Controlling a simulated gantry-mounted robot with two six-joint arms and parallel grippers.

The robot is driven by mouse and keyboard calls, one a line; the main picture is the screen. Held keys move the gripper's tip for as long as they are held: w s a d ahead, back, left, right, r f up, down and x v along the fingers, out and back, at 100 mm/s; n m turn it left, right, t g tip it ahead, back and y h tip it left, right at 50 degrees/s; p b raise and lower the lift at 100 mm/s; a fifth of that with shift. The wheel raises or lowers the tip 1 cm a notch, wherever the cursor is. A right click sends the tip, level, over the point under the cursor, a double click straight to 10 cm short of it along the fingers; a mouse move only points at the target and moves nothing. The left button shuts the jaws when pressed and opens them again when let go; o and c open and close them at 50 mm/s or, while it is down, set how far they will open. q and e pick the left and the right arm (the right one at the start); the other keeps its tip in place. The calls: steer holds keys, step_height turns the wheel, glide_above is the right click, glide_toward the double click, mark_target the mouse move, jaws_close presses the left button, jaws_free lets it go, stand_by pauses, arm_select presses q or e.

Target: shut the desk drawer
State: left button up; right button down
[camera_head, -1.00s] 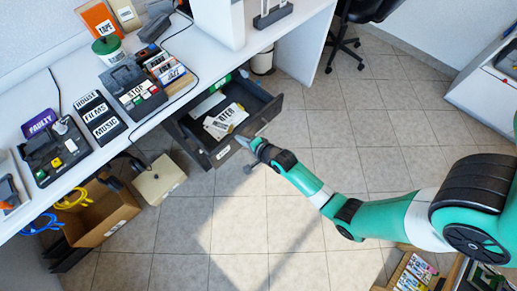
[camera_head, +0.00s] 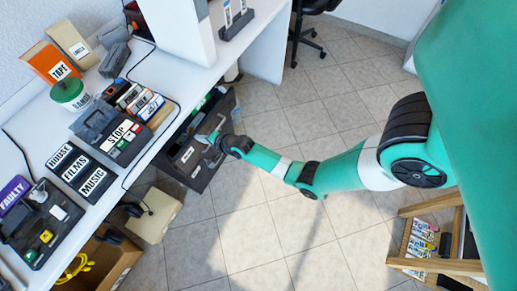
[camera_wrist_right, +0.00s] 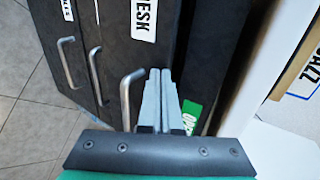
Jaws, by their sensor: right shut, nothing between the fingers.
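The desk drawer (camera_head: 184,158) is a dark drawer under the white desk. My right gripper (camera_head: 209,139) is at the drawer front. Its fingers (camera_wrist_right: 158,78) are shut and empty, beside the handle; I cannot tell whether they touch the front. My left gripper is not in view.
The white desk (camera_head: 185,75) carries a black tray with a STOP label (camera_head: 118,131), label blocks and a green-lidded tub (camera_head: 69,92). A beige box (camera_head: 154,215) stands on the floor below. The tiled floor (camera_head: 240,225) in front is clear. A wooden shelf (camera_head: 437,265) stands lower right.

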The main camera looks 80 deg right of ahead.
steer(key=shift+w+d, duration=0.2)
steer(key=shift+w, duration=0.2)
steer(key=s+f+p+v, duration=0.1)
steer(key=p+v, duration=0.7)
steer(key=v, duration=0.5)
steer(key=shift+a+f, duration=0.25)
steer(key=shift+a, duration=0.05)
steer(key=shift+s, duration=0.1)
